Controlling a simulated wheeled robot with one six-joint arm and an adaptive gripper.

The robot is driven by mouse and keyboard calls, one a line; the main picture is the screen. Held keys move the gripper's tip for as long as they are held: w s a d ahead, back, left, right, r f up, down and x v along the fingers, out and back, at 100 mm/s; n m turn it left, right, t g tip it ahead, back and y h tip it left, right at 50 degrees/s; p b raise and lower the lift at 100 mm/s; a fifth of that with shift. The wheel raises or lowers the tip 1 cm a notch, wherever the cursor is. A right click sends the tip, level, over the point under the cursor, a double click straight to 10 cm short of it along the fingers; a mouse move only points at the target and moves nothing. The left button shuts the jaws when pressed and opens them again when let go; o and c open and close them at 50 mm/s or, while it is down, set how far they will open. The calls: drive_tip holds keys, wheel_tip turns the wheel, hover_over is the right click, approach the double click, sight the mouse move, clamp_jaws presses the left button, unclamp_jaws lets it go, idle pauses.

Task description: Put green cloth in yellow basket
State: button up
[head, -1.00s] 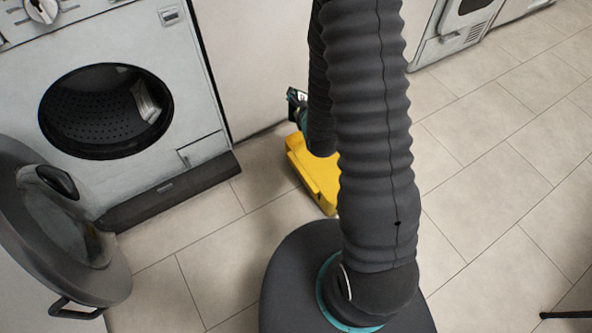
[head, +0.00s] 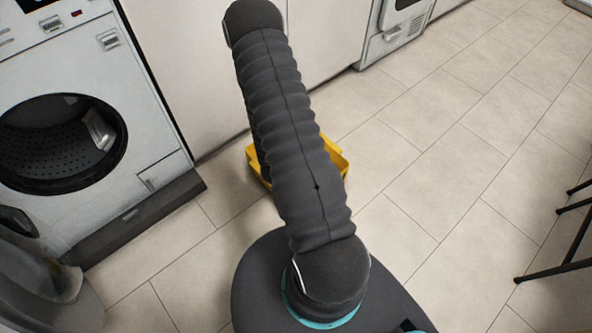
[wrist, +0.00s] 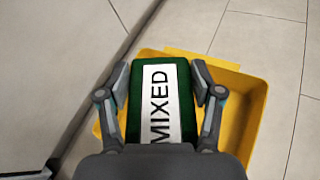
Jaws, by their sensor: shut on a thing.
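The green cloth (wrist: 158,100) is a neat, block-like bundle with a white label reading MIXED. It is between the two fingers of my gripper (wrist: 160,72) in the wrist view, and the gripper is shut on it. The yellow basket (wrist: 250,110) shows beneath and around the cloth, with its rim visible at the top and right. How high the cloth is over the basket I cannot tell. In the head view the basket (head: 338,160) stands on the floor, partly covered by my arm. The cloth and gripper are hidden there.
A front-loading washer (head: 80,130) stands at the left with its door open toward the front. Pale cabinet panels (head: 200,70) stand behind the basket. Dark thin legs (head: 560,270) stand at the far right. The tiled floor right of the basket is clear.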

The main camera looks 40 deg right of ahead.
drive_tip(key=s+d+f+m+g+h, duration=0.1)
drive_tip(key=s+d+f+m+g, duration=0.15)
drive_tip(key=s+d+g, duration=0.35)
drive_tip(key=s+d+f+m+g+h, duration=0.1)
drive_tip(key=s+d+f+m+h, duration=0.2)
drive_tip(key=s, duration=0.5)
drive_tip(key=shift+n+y, duration=0.7)
drive_tip(key=shift+n, duration=0.05)
drive_tip(key=w+f+b, duration=0.1)
drive_tip(key=w+f, duration=0.2)
drive_tip(key=f, duration=0.1)
drive_tip(key=w+a+f+b, duration=0.1)
drive_tip(key=w+f+b, duration=0.1)
drive_tip(key=w+f, duration=0.2)
drive_tip(key=w+f+b, duration=0.2)
drive_tip(key=w+f, duration=0.1)
drive_tip(key=f, duration=0.1)
drive_tip(key=shift+w+a, duration=0.25)
drive_tip(key=shift+w, duration=0.15)
drive_tip(key=shift+f, duration=0.1)
drive_tip(key=shift+f+b, duration=0.35)
drive_tip(key=shift+f, duration=0.25)
drive_tip(key=o, duration=1.1)
drive_tip(key=shift+r, duration=0.1)
